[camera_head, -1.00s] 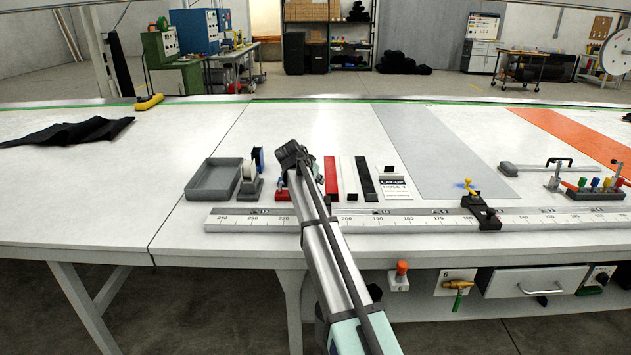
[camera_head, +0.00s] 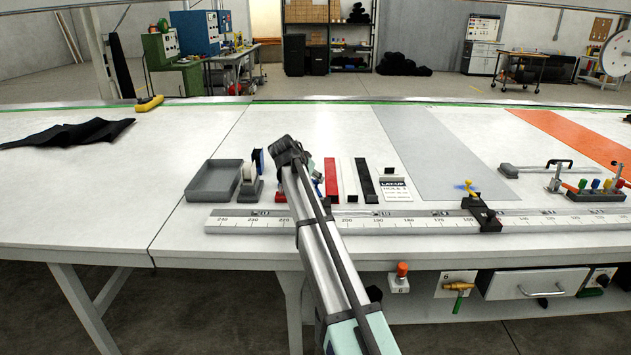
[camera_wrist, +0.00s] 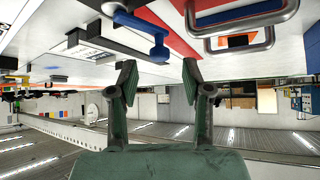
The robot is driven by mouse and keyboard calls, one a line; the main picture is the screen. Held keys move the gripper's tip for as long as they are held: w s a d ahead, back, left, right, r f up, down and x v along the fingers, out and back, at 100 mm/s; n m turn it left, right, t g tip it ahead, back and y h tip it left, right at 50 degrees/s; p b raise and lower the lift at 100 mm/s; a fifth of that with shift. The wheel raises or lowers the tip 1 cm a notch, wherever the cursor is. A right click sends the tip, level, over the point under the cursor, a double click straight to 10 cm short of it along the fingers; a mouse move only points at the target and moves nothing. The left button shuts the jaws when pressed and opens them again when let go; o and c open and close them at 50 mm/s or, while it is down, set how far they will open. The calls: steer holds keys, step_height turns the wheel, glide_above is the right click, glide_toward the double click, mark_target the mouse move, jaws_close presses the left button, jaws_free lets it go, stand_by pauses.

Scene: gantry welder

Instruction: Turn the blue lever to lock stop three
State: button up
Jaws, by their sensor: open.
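The blue lever (camera_wrist: 140,28) shows in the upper middle of the wrist view, with a rounded end hanging toward the fingers. In the head view, a small blue piece (camera_head: 317,187) shows just right of my arm, perhaps the same lever. My arm hides most of the gripper and the rail there. The lever's stop number is not readable.
A scale rail (camera_head: 370,223) runs along the table's front edge. A black stop with a yellow lever (camera_head: 470,188) sits on it at right. Red (camera_head: 330,180), white and black strips lie behind the rail. A grey tray (camera_head: 212,182) and tape dispenser (camera_head: 250,180) stand left.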

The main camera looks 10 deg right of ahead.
steer(key=v, duration=0.7)
steer(key=shift+s+a+r, duration=0.2)
steer(key=shift+s+r, duration=0.05)
steer(key=shift+r, duration=0.05)
steer(key=shift+d, duration=0.1)
